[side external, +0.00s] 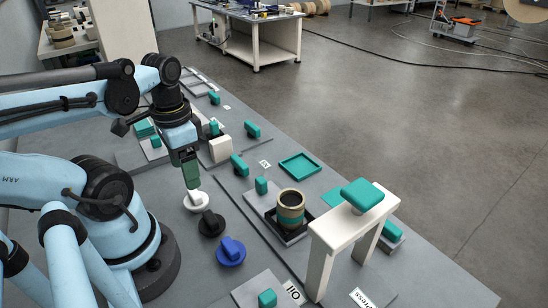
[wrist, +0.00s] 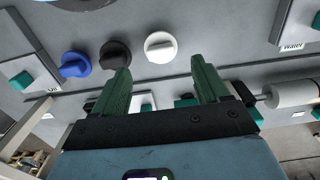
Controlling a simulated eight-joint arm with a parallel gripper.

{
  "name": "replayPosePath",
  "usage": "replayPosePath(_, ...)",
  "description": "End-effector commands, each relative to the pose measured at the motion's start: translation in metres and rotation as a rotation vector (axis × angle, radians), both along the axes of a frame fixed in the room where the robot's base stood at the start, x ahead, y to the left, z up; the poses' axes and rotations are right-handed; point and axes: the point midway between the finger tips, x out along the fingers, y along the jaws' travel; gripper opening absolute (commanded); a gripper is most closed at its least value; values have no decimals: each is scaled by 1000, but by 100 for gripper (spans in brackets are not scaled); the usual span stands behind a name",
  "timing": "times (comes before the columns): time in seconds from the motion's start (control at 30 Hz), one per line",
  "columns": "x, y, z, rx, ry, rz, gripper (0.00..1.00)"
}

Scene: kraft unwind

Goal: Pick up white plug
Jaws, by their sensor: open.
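The white plug (side external: 197,203) is a round disc with a raised grip, lying on the grey table at the head of a row of three plugs. It also shows in the wrist view (wrist: 160,47), just beyond the gap between my fingertips. My gripper (side external: 193,186) points down, close above the white plug. In the wrist view its green fingers (wrist: 163,72) are spread apart with nothing between them. Whether a fingertip touches the plug's grip, I cannot tell. A black plug (side external: 211,224) and a blue plug (side external: 231,252) lie beside it toward the front.
A white stand (side external: 341,226) with a teal pad on top rises at the right. A tan and teal cup (side external: 290,207) sits in a black tray. An empty teal tray (side external: 300,168) lies behind it. Several teal blocks stand around. A white block (side external: 219,150) is behind my gripper.

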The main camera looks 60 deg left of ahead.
Motion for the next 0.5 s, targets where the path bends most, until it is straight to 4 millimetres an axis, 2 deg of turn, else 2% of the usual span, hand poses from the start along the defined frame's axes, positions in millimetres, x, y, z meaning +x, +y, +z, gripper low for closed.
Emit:
replayPosePath(0.17,1,0,-14,0,-1,0,74)
replayPosePath(0.5,2,0,-26,0,-1,0,74)
